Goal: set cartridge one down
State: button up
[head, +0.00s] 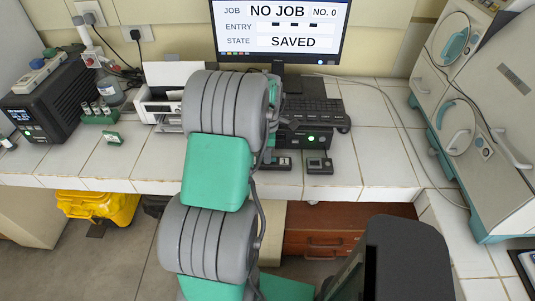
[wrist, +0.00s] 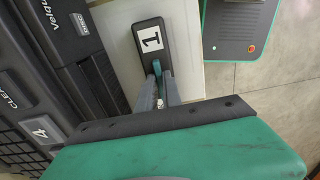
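Cartridge one (wrist: 150,40) is a slim black piece with a white label reading "1", at the upper middle of the wrist view. A teal tab is at its near end. My gripper (wrist: 160,82) has its two grey fingers on either side of that tab and looks shut on it. The cartridge lies over a pale flat surface (wrist: 107,30); I cannot tell whether it touches it.
A black device (wrist: 62,60) with printed labels, one reading "4", is close on the left in the wrist view. A teal-edged panel (wrist: 232,25) is at the upper right above the tiled floor. In the head view a monitor (head: 280,28) reads "NO JOB" and "SAVED" over the tiled bench (head: 375,150).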

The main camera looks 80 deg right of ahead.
jog(key=o, duration=0.4)
jog(key=shift+o, duration=0.2)
notch_tip(320, 180, up, 12)
jog(key=b, duration=0.2)
jog(key=w+a+r+t+h, duration=0.1)
jog(key=w+a+r, duration=0.1)
jog(key=w+a, duration=0.95)
jog(key=w+a+r, duration=0.2)
jog(key=w+a, duration=0.8)
jog(key=w, duration=0.3)
jog(key=a+f+m+t+y, duration=0.1)
jog(key=a+f+m+t, duration=0.1)
jog(key=a, duration=2.5)
jog(key=shift+s+f+t, duration=0.25)
jog(key=shift+f+t, duration=0.05)
jog(key=shift+f, duration=0.3)
